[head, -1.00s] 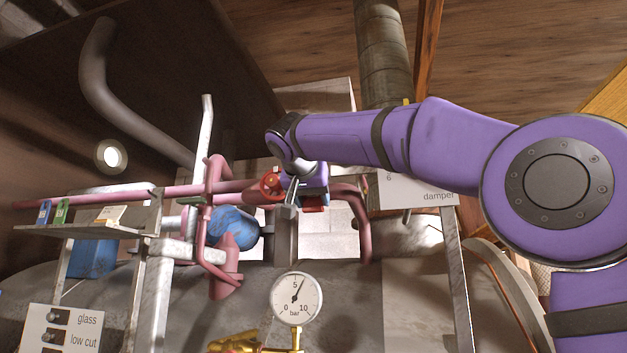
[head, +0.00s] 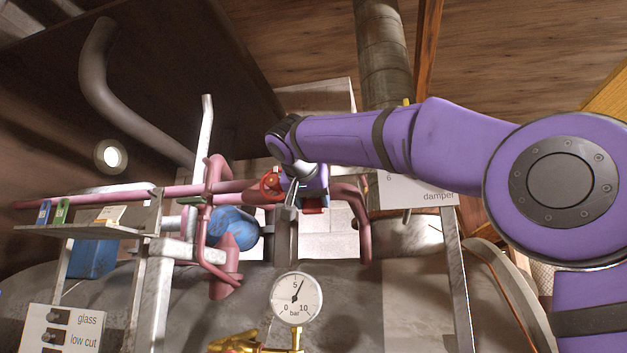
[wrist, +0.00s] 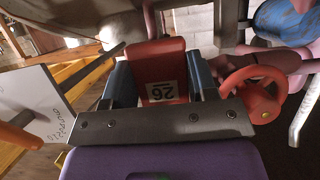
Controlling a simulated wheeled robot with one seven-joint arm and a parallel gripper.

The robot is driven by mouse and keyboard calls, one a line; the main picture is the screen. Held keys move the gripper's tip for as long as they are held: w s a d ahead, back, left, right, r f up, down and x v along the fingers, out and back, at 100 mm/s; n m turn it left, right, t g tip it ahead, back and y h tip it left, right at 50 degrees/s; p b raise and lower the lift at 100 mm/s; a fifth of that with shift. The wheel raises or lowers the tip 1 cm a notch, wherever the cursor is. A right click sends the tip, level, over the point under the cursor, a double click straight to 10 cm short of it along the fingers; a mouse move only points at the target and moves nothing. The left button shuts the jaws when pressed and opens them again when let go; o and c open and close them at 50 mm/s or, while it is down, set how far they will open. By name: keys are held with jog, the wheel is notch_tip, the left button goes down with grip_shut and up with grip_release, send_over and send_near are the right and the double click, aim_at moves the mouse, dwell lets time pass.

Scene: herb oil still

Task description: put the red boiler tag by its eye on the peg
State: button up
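The red boiler tag (wrist: 158,62) is a thick red block with a white label reading 26, upside down in the wrist view. It sits between the two blue-grey fingers of my gripper (wrist: 164,82), with no clear gap on either side, so the gripper looks shut on it. In the head view the tag (head: 314,206) shows as a small red patch below my purple gripper (head: 302,198), in front of the pipework. The tag's eye is not visible. I cannot make out the peg in either view.
A red handwheel (head: 270,184) is close beside my gripper, and also shows in the wrist view (wrist: 262,92). Pink pipes (head: 350,200) and a blue rounded part (head: 233,226) lie around it. A pressure gauge (head: 297,299) stands below. A damper sign (head: 425,191) is at right.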

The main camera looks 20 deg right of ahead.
jog(key=o, duration=0.5)
jog(key=v, duration=1)
jog(key=shift+s+a+r, duration=0.15)
jog(key=shift+s+r, duration=0.1)
jog(key=shift+s, duration=0.05)
jog(key=s+d+f+n+g+y, duration=0.2)
jog(key=s+f, duration=0.6)
jog(key=f, duration=0.7)
jog(key=s+d+f+n+g+y, duration=0.2)
jog(key=s+f, duration=0.6)
jog(key=f, duration=0.8)
jog(key=s+d+f+n+g+y, duration=0.1)
jog(key=s+d+f+n+y, duration=0.2)
jog(key=f, duration=1.3)
jog(key=s+d+y, duration=0.1)
jog(key=s+d, duration=0.2)
jog(key=s, duration=0.2)
jog(key=shift+s+g, duration=0.3)
jog(key=shift+g, duration=0.1)
jog(key=shift+d, duration=0.1)
